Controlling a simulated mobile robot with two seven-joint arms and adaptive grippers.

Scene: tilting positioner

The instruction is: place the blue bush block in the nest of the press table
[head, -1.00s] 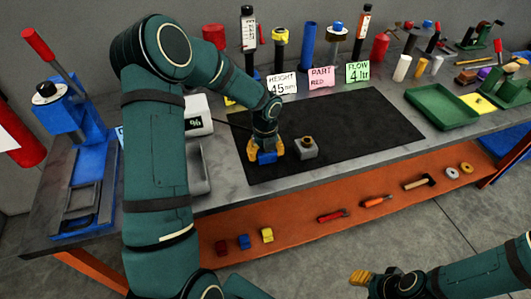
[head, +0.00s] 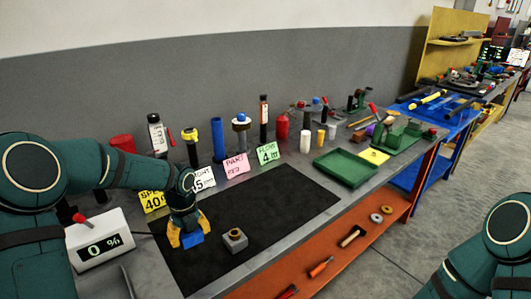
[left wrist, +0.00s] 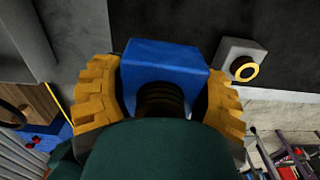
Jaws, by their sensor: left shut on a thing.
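The blue bush block (head: 193,240) is between the yellow fingers of my left gripper (head: 187,236), low at the left part of the black mat. In the left wrist view the blue block (left wrist: 163,62) sits between both fingers, and its bush end is partly hidden by my gripper. I cannot tell whether the block touches the mat. A grey block with a brass-coloured bush (head: 235,239) stands on the mat just right of it; it also shows in the left wrist view (left wrist: 240,60). The press table's nest is not seen in the head view now. My right gripper is out of view.
A display reading 0 % (head: 98,246) stands left of the mat (head: 280,205). Sign cards, including a green one (head: 267,153), and upright tools line the back. A green tray (head: 346,167) lies to the right. The mat's right part is clear.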

